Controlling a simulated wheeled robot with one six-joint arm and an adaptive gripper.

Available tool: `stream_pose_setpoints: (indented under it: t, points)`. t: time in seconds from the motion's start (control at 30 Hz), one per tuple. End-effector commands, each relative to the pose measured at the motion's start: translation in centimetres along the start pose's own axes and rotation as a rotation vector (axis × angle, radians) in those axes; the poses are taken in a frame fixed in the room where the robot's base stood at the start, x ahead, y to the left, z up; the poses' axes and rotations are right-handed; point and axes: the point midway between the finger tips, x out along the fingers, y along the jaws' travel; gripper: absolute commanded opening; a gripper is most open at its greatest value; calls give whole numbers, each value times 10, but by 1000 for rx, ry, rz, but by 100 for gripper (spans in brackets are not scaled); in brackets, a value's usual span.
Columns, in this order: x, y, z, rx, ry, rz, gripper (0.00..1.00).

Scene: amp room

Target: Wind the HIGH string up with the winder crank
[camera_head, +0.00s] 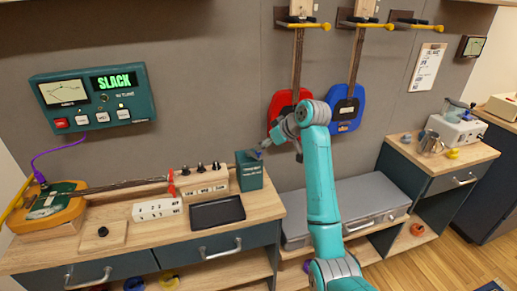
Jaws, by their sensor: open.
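A stringed instrument lies along the left of the bench, with an orange body (48,212) and a long dark neck (125,186) reaching right to a red piece (171,184). A wooden block (203,187) with several dark upright pegs stands just right of it; its small labels are hard to read. The teal wall panel (92,100) reads "SLACK" in green. My gripper (261,146) is open, just above the rim of a teal bin (250,176). A small dark item shows at the bin's mouth; I cannot tell whether it is the winder crank.
A black tray (217,212), a white labelled strip (157,210) and a wooden plate with a black knob (103,234) lie on the bench. Red (283,104) and blue (346,108) guitars hang behind my arm. A grey case (362,205) sits right of the bench.

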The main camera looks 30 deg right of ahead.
Motion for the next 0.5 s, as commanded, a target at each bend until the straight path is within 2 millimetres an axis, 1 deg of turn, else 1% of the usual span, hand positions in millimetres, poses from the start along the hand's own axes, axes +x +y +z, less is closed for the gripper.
stream_pose_setpoints:
  t: [0.03, 0.1, 0.23, 0.4, 0.5]
  points:
    - [10, -1, 0, 1, -1, -2, 50]
    - [20, 0, 0, 0, -2, -1, 50]
    - [37, 0, 0, 0, 0, 0, 50]
    - [48, 0, 0, 0, 1, 0, 50]
    - [50, 0, 0, 0, 1, 0, 50]
